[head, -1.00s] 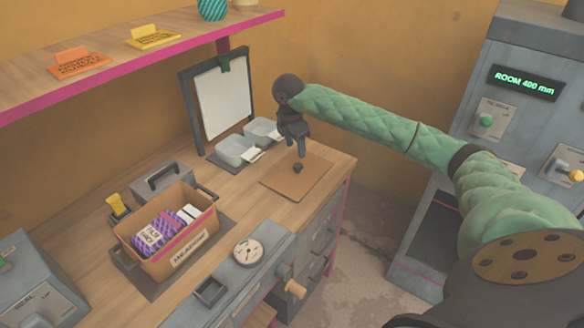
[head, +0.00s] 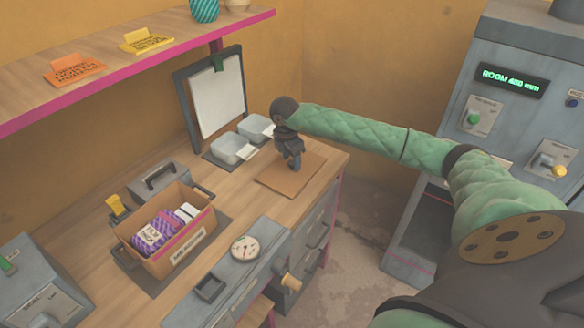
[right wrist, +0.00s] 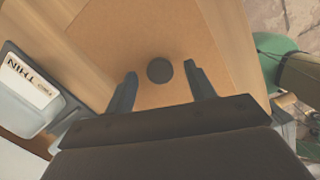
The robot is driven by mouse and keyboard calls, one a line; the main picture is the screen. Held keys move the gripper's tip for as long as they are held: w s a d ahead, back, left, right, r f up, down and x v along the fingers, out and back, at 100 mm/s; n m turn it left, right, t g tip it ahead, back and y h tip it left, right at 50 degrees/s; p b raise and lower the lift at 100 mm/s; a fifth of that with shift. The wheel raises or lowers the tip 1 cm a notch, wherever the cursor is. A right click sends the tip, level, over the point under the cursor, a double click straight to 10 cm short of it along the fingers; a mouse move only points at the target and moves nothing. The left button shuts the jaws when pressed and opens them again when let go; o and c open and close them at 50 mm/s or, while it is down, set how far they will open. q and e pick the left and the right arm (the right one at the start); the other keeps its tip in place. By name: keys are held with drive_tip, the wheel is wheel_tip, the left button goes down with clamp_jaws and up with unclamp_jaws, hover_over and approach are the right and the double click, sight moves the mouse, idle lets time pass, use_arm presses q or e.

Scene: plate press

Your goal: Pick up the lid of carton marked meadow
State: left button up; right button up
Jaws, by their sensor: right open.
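The open carton (head: 157,262) stands at the left of the bench; its front label seems to read MEADOW, and it holds purple packets and white boxes. The lid (head: 275,181), a flat brown board, lies on the bench to the right of the carton. Its dark round knob (right wrist: 160,70) shows in the right wrist view and is hidden by my gripper in the head view. My right gripper (head: 294,164) is just over the lid, pointing down. In the right wrist view, its open fingers (right wrist: 160,80) stand on either side of the knob with gaps. My left gripper is out of view.
Two clear tubs (head: 231,149) and a white board in a dark frame (head: 215,96) stand left of the lid. A grey machine (head: 515,105) stands at the right.

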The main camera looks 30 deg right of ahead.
drive_tip(key=shift+f, duration=0.35)
clamp_jaws()
